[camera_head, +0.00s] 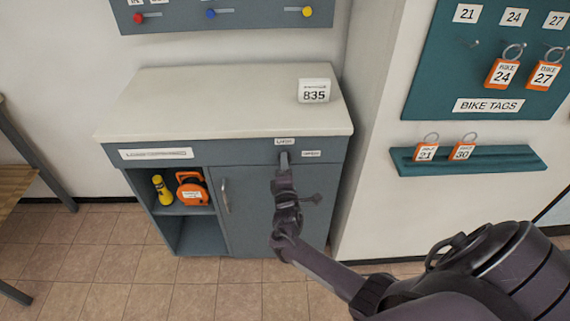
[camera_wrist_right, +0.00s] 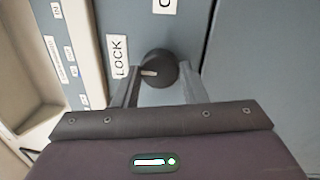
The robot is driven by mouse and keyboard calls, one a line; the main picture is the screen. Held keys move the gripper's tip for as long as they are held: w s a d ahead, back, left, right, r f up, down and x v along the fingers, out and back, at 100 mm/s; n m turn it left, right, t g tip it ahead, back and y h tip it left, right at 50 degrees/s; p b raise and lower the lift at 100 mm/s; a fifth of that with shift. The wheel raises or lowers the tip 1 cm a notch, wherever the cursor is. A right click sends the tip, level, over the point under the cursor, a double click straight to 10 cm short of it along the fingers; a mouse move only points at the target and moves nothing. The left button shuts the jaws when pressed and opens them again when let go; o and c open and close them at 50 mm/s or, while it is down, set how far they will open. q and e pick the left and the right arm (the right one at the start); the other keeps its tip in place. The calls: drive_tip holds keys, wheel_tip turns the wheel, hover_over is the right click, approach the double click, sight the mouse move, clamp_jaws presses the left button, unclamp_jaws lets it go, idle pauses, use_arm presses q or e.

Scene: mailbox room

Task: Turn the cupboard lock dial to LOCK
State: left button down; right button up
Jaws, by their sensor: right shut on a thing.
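The cupboard (camera_head: 265,210) is grey-blue with a pale top. Its round black dial (camera_wrist_right: 160,66) has a white pointer mark. In the right wrist view the mark points left, roughly towards the LOCK label (camera_wrist_right: 118,56). A second label (camera_wrist_right: 165,5), cut off by the top edge, starts with "O". My right gripper (camera_head: 284,163) is at the upper front of the cupboard and hides the dial in the head view. Its fingers, seen in the right wrist view (camera_wrist_right: 160,88), are shut on the dial, one on each side. My left gripper is not in view.
A white block marked 835 (camera_head: 314,91) stands on the cupboard top. A yellow torch (camera_head: 162,190) and an orange item (camera_head: 193,190) sit in the open shelf. The cupboard door has a metal handle (camera_head: 225,196). A teal tag shelf (camera_head: 468,161) juts from the right wall.

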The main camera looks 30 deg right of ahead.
drive_tip(key=shift+d+r, duration=0.15)
idle(0.4)
drive_tip(key=o, duration=1)
drive_tip(key=shift+w, duration=0.1)
drive_tip(key=shift+c, duration=0.2)
drive_tip(key=v, duration=0.8)
